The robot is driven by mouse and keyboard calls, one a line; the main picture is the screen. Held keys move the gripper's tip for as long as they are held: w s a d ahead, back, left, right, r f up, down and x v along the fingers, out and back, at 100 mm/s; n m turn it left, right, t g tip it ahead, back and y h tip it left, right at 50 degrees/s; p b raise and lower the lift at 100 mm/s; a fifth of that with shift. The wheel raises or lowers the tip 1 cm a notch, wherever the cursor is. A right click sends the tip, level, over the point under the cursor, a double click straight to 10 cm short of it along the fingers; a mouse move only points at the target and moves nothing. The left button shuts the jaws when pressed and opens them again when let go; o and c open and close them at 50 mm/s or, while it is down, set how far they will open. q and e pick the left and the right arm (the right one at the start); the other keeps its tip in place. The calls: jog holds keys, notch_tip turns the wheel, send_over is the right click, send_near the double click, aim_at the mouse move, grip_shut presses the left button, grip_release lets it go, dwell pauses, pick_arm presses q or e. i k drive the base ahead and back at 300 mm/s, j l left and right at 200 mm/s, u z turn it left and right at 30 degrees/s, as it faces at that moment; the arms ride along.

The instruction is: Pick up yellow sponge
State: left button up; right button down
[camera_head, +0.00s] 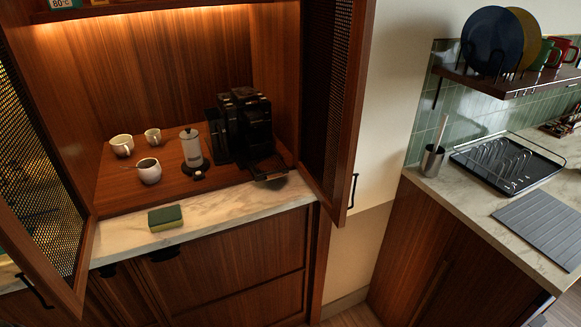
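The sponge (165,218) lies flat on the pale marble counter strip (225,206), near its front edge, below the open cabinet. Its top looks dark green and its front side yellowish. Nothing touches it. Neither of my grippers shows in the head view.
A dish rack (500,160) stands on the right counter. The marble right of the sponge is clear.

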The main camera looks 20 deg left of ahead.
aim_at(171, 217)
jog(key=i+j+u, duration=0.45)
jog(key=j, duration=0.2)
jog(key=u, duration=1.15)
